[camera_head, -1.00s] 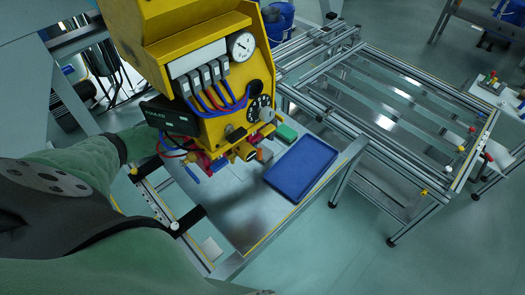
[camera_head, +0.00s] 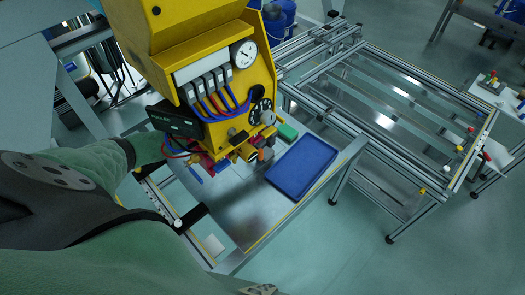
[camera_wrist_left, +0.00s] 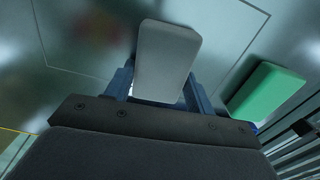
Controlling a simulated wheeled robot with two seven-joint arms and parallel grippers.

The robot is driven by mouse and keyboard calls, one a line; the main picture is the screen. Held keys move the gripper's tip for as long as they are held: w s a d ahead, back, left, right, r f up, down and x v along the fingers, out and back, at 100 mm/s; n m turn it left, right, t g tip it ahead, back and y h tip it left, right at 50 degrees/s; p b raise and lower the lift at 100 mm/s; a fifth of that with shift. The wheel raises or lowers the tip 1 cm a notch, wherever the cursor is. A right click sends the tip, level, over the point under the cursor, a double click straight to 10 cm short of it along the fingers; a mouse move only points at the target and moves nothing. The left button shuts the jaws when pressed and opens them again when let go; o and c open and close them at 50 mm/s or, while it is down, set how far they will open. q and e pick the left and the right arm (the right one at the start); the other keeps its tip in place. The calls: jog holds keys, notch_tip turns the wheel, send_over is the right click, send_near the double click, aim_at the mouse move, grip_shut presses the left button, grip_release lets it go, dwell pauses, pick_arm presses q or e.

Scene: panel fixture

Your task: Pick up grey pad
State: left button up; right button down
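The grey pad (camera_wrist_left: 166,58) shows in the left wrist view as a light grey rounded block just beyond my left gripper (camera_wrist_left: 158,78). The two blue fingers are spread apart, one on each side of the pad's near end. I cannot tell whether they touch it. In the head view my left arm (camera_head: 85,165) runs in from the left and passes behind the yellow panel box, which mostly hides the gripper. I cannot make out the pad clearly there. My right gripper is not in view.
A green block (camera_wrist_left: 265,90) lies right of the pad; it also shows in the head view (camera_head: 287,132). A blue tray (camera_head: 302,167) lies on the metal table (camera_head: 240,215). The yellow panel box (camera_head: 215,60) with gauge and cables hangs over the table's left part.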

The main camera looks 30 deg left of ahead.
pick_arm(q)
jog(key=c, duration=0.3)
